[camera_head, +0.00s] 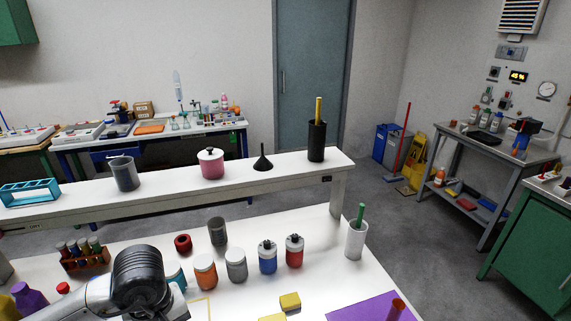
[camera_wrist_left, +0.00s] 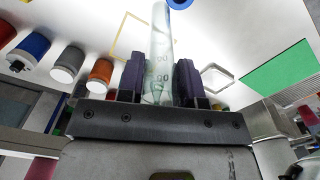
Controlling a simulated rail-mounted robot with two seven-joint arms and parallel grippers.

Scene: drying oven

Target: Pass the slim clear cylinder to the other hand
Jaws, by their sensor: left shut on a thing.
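The slim clear cylinder (camera_wrist_left: 160,45), with printed graduation marks, stands between the two dark purple fingers of my left gripper (camera_wrist_left: 160,80) in the left wrist view. The gripper is shut on it. The cylinder runs up towards the top edge of that view. In the head view my left arm comes in at the bottom left; its gripper and the cylinder do not show there. My right gripper is in neither view.
Orange (camera_head: 205,270), grey (camera_head: 237,265), blue (camera_head: 268,257) and red (camera_head: 294,251) bottles stand in a row on the white bench. A white holder (camera_head: 356,240) stands at the right, near a purple mat (camera_head: 372,309). A raised shelf (camera_head: 240,182) runs behind.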

